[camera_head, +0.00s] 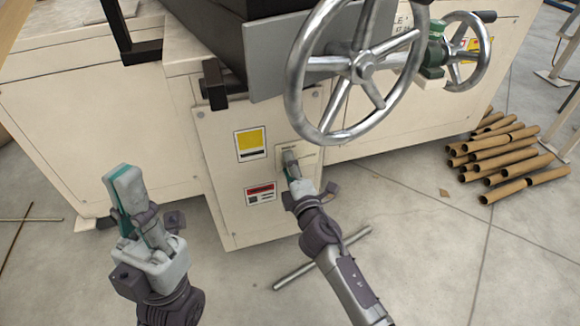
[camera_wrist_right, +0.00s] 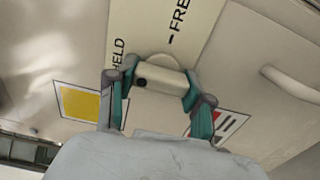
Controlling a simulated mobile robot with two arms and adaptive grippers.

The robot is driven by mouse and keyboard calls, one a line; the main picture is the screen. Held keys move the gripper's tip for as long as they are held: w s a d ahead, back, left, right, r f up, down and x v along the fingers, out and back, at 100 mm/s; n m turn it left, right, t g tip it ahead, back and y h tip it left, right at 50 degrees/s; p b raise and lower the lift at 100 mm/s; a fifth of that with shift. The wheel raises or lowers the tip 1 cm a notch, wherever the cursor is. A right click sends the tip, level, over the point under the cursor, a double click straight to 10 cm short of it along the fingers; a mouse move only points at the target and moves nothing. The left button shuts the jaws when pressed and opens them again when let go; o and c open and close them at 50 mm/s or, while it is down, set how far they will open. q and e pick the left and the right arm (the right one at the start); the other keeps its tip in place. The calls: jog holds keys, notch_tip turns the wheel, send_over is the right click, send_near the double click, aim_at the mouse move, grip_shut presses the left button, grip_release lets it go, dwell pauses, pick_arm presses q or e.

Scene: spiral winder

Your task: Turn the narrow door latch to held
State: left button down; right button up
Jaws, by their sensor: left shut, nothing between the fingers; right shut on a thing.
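The latch (camera_wrist_right: 160,78) is a short metal lever with a dark hole, on the narrow cream door (camera_head: 225,190) of the winder. The words HELD and FREE are printed beside it in the right wrist view. My right gripper (camera_wrist_right: 157,90) has its green-padded fingers on either side of the latch and is shut on it. It also shows at the door in the head view (camera_head: 291,168), where it partly hides the latch. My left gripper (camera_head: 122,190) is shut and empty, held in front of the machine at the left, away from the door.
A large metal handwheel (camera_head: 360,65) stands out just above my right gripper. A smaller handwheel (camera_head: 467,50) is at the upper right. Cardboard tubes (camera_head: 510,155) are piled on the floor at the right. A metal bar (camera_head: 322,258) shows behind my right arm.

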dwell(0.3)
jog(key=o, duration=1.2)
jog(key=shift+c, duration=0.2)
jog(key=v, duration=1.2)
